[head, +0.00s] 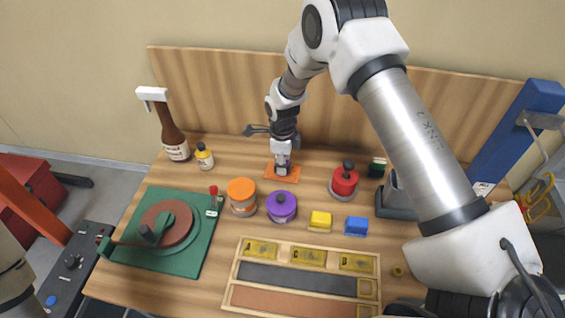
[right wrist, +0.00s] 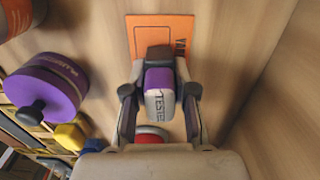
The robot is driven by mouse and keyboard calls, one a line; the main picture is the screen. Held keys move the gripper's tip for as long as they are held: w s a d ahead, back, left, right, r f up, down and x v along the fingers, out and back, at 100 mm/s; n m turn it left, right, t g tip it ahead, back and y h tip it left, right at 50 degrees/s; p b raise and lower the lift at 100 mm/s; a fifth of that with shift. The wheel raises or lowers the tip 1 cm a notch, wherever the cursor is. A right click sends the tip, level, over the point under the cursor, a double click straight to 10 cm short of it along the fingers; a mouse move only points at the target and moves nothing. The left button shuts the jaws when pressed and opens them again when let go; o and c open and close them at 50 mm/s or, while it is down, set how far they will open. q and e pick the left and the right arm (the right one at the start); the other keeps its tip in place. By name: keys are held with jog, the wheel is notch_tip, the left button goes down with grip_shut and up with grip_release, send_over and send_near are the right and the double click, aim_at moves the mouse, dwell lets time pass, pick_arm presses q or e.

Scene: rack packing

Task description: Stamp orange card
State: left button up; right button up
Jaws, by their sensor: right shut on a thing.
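The orange card (head: 270,176) lies flat on the wooden bench near the back board. It also shows at the top of the right wrist view (right wrist: 150,33), with dark lettering by its right edge. My right gripper (head: 282,161) is over the card, shut on a stamp. The stamp (right wrist: 158,95) has a purple and grey handle marked "TESTED" and a dark block. In the wrist view the block overlaps the card's near part; I cannot tell whether it touches. My left gripper is not in view.
A purple round pad (head: 281,207) and an orange one (head: 241,196) stand in front of the card, a red one (head: 344,182) to its right. Yellow (head: 320,221) and blue (head: 356,226) blocks lie further forward. A wooden tray (head: 231,284) is at the front, a green turntable board (head: 196,262) left.

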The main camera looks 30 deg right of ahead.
jog(key=shift+f, duration=0.4)
jog(key=shift+s, duration=0.1)
dwell(1.1)
notch_tip(320, 180, up, 7)
jog(key=p, duration=0.5)
dwell(0.7)
